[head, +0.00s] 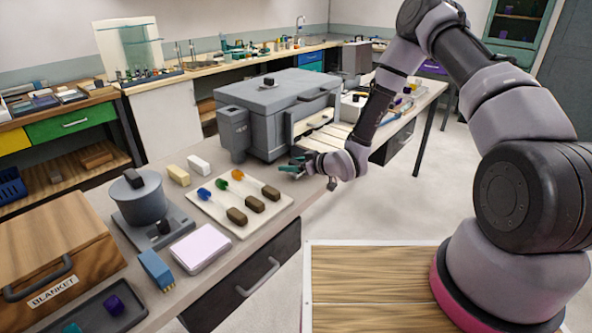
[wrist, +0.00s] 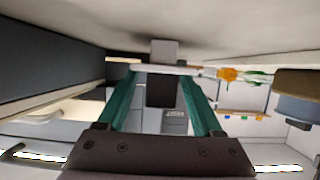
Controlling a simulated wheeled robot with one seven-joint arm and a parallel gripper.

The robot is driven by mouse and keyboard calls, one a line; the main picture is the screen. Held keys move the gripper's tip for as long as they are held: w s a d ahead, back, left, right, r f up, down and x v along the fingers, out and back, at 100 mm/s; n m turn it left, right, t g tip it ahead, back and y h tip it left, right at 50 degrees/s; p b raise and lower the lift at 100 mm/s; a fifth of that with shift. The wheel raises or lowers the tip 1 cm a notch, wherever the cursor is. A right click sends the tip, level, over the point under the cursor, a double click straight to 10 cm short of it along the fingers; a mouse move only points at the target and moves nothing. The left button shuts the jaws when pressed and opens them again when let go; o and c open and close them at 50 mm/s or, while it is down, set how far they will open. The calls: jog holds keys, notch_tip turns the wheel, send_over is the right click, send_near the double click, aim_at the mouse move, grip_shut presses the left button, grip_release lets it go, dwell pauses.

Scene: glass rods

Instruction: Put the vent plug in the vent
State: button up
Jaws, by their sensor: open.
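I cannot pick out the vent plug or the vent for certain. A small dark block (head: 268,82) sits on top of the grey kiln-like box (head: 275,103); whether it is the plug is unclear. My gripper (head: 292,169) is open above the bench edge, just in front of that box. In the wrist view the teal fingers (wrist: 160,100) are spread wide. A dark block (wrist: 160,92) with a grey block (wrist: 163,50) shows between them; I cannot tell how far off it is. Nothing is visibly gripped.
A pale tray (head: 205,208) with coloured, brown-ended glass rods lies left of my gripper. Further left are a grey pot (head: 138,204) on a base, a lilac pad (head: 200,249), a blue block (head: 156,268) and a wooden BLANKET box (head: 45,255).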

jog(key=shift+w+a+f, duration=0.25)
jog(key=shift+w+a, duration=0.1)
jog(key=shift+a, duration=0.05)
grip_shut()
